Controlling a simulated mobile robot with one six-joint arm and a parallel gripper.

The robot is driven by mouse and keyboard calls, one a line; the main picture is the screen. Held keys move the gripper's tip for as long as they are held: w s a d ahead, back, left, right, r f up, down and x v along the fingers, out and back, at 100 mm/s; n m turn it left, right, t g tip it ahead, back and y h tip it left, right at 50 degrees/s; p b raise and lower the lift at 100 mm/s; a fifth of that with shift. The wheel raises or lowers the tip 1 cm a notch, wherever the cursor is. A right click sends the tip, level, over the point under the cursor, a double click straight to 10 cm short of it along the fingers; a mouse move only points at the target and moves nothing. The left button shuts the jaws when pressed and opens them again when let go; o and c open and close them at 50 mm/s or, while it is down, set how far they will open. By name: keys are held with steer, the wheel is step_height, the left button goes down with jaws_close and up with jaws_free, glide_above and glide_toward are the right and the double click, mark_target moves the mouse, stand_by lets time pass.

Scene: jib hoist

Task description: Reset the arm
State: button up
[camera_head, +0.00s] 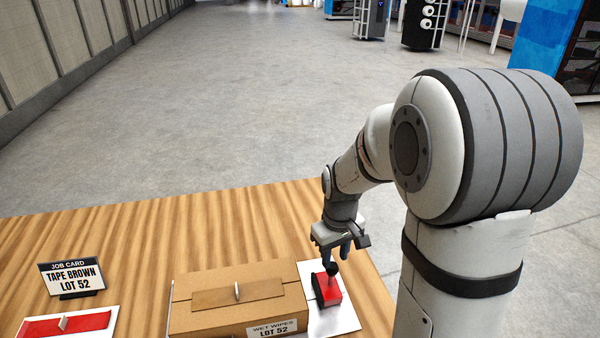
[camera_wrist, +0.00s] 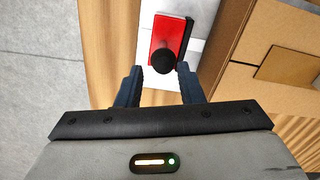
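My gripper (camera_head: 336,248) hangs at the end of my arm, pointing down over the right part of the wooden table. In the wrist view my gripper (camera_wrist: 161,84) has its two dark fingers apart, with a gap between them. A red block with a black round knob (camera_head: 331,285) sits on a white plate just below and in front of the fingers. In the wrist view the knob (camera_wrist: 163,61) shows just beyond the fingertips, between their lines. I cannot tell whether the fingers reach around it; no contact shows.
A cardboard box labelled WET WIPES LOT 52 (camera_head: 210,312) stands left of the red block. A job card reading TAPE BROWN LOT 52 (camera_head: 76,278) and a red-and-white item (camera_head: 70,322) are at the table's left. The wooden table (camera_head: 150,235) is clear at the back.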

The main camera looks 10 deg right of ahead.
steer(key=s+a+r+m+t+p, duration=0.1)
steer(key=s+r+m+t, duration=0.1)
steer(key=s+r, duration=0.9)
steer(key=s+m, duration=0.1)
steer(key=s, duration=0.2)
steer(key=shift+s+m+t, duration=0.15)
steer(key=shift+m+t, duration=0.15)
steer(key=shift+m, duration=0.1)
steer(key=shift+a, duration=0.1)
stand_by(1.1)
